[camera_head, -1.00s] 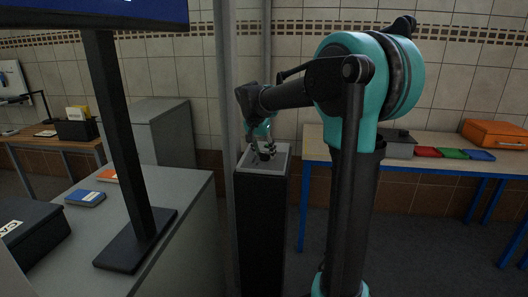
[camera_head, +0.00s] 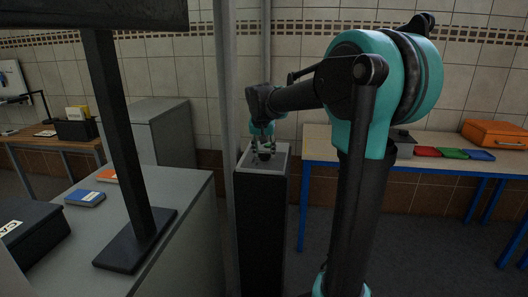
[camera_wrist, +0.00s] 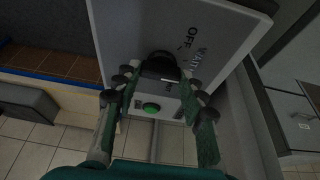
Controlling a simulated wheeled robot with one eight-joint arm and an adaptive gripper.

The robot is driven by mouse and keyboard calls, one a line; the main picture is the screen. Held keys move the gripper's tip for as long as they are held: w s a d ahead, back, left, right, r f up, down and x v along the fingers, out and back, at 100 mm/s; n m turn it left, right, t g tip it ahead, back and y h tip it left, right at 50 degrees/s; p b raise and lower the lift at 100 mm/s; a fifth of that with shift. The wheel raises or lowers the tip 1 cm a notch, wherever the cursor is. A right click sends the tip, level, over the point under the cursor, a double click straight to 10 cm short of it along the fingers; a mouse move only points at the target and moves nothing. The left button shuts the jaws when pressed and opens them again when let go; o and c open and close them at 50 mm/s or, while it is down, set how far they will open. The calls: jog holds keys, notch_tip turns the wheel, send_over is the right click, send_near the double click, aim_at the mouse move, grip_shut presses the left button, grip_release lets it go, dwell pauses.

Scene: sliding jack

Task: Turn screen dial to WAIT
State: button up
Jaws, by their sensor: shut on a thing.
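The black dial (camera_wrist: 160,66) sits on a pale panel (camera_wrist: 130,30) in the wrist view. In the head view my gripper (camera_head: 264,148) points down at the grey top of a dark pedestal (camera_head: 262,220), and the dial is mostly hidden. The screen (camera_head: 95,14) at the upper left of the head view is dark.
A green button (camera_wrist: 151,107) shows between my fingers. The screen's stand (camera_head: 120,140) rises from a grey counter (camera_head: 185,230) left of the pedestal. A table (camera_head: 345,150) with an orange case (camera_head: 494,134) stands at the right. A vertical pole (camera_head: 224,80) is close behind the pedestal.

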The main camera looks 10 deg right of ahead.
jog(key=shift+d+n+y, duration=0.1)
jog(key=shift+n+y, duration=0.6)
jog(key=shift+n, duration=1.1)
jog(key=o, duration=1.2)
jog(key=shift+c, duration=0.2)
jog(key=v, duration=1.2)
jog(key=shift+s+d, duration=0.1)
